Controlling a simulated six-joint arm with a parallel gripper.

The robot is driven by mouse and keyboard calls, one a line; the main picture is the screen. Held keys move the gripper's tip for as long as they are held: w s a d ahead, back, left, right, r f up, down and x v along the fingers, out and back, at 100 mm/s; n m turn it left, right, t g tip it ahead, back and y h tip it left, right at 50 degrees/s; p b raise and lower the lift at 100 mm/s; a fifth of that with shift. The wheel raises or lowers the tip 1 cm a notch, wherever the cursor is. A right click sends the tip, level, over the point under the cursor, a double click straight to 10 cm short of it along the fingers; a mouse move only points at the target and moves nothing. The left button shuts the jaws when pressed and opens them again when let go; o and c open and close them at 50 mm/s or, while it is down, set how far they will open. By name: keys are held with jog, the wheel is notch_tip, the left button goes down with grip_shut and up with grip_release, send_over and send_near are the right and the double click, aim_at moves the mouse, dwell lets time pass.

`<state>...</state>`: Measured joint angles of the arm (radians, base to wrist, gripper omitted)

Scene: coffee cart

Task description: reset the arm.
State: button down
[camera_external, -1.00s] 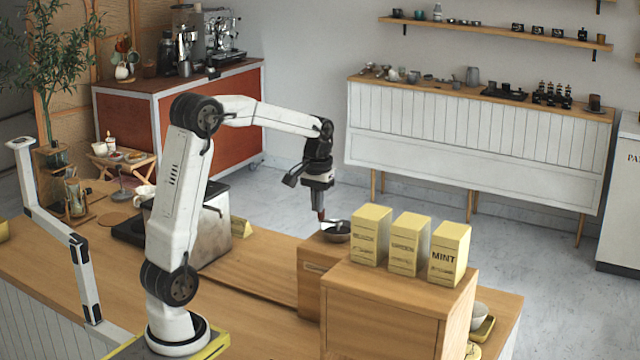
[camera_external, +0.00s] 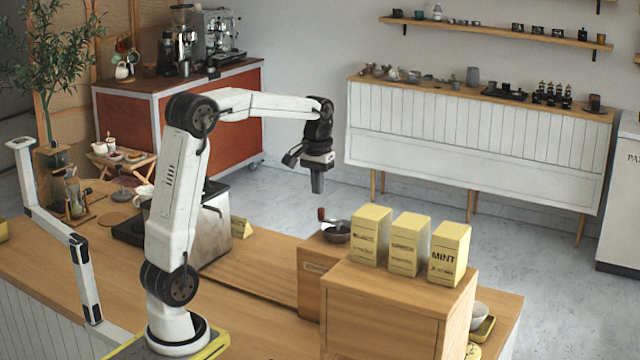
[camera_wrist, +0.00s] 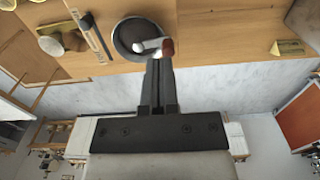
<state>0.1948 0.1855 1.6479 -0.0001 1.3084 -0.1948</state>
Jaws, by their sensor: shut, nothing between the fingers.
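My gripper (camera_external: 317,184) is shut and empty, pointing down in the air above and a little left of a dark round bowl-like hopper (camera_external: 337,236). The hopper has a crank with a reddish-brown knob (camera_external: 321,214) and sits on a wooden box (camera_external: 312,283). In the wrist view my closed fingers (camera_wrist: 157,62) overlap the near edge of the hopper (camera_wrist: 128,38) in the picture. The knob (camera_wrist: 168,47) shows just beyond the fingertips. The external view shows a gap between the gripper and the knob.
Yellow tins (camera_external: 410,243), one marked MINT, stand on a wooden cabinet (camera_external: 385,307) right of the hopper. A metal box-shaped appliance (camera_external: 208,232) stands left of it. Bare counter (camera_external: 240,277) lies between them. The air above the gripper is clear.

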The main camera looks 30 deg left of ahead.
jog(key=s+a+f+t, duration=0.1)
jog(key=s+a+f, duration=0.3)
jog(key=f, duration=0.5)
jog(key=s+a+f+t, duration=0.1)
jog(key=s+a+f, duration=0.3)
jog(key=s+f, duration=0.5)
jog(key=shift+s+f+t, duration=0.3)
jog(key=shift+f, duration=0.45)
